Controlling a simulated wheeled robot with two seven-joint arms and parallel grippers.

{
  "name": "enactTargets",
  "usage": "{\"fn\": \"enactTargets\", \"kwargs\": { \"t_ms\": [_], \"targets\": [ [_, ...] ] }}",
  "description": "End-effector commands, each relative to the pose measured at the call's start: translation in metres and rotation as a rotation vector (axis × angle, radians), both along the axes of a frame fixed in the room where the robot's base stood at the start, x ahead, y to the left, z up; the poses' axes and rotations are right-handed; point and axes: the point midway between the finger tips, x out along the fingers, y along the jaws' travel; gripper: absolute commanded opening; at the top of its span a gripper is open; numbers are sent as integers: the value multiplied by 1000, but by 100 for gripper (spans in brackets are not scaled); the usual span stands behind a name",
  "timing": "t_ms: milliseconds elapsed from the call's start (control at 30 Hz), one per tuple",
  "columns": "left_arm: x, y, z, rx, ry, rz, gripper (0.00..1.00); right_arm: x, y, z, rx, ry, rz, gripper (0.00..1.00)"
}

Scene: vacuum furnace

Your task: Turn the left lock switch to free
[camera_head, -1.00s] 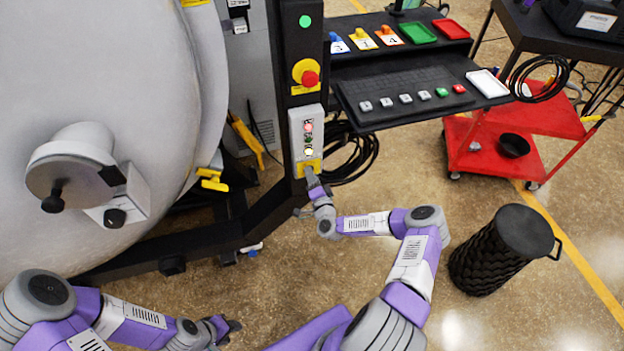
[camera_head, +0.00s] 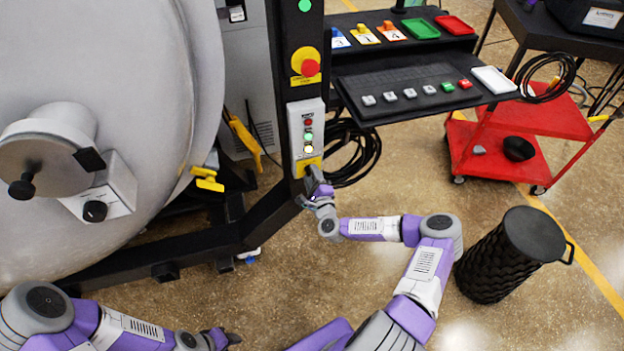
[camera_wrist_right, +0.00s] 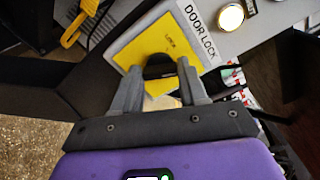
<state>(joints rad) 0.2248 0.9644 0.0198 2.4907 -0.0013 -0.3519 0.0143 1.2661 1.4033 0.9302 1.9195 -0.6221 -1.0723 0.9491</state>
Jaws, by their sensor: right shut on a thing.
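The lock switch is a dark knob (camera_wrist_right: 159,64) on a yellow plate (camera_wrist_right: 133,50) labelled DOOR LOCK. In the head view the yellow plate (camera_head: 307,164) is at the bottom of a light control panel (camera_head: 307,125) on the black post. My right gripper (camera_head: 313,175) is at this plate and covers most of the knob. In the right wrist view my right gripper (camera_wrist_right: 160,80) is shut on the knob, one finger on each side, and looks tilted relative to the plate. My left gripper (camera_head: 228,339) is low in the head view, away from the panel; its jaws are unclear.
A red emergency button (camera_head: 309,67) is above the panel. The large furnace door (camera_head: 90,70) fills the left. A keyboard shelf (camera_head: 415,95) is right of the post, with black cables (camera_head: 355,150) below. A black bin (camera_head: 505,255) stands on the floor at right.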

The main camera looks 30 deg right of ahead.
Motion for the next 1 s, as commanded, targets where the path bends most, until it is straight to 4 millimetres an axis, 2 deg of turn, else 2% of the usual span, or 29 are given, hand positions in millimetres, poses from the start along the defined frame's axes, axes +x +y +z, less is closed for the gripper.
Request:
{"fn": "enactTargets", "kwargs": {
  "t_ms": [300,733,767,900,1000],
  "targets": [
    [0,0,-6,0,0,0,43,0,0,-1,77,-16,0,12],
    [0,0,-6,0,0,0,43,0,0,-1,86,-18,0,12],
    [0,0,-6,0,0,0,43,0,0,-1,86,-18,0,47],
    [0,0,-6,0,0,0,43,0,0,0,84,-18,0,68],
    [0,0,-6,0,0,0,43,0,0,0,84,-19,0,68]
  ]
}}
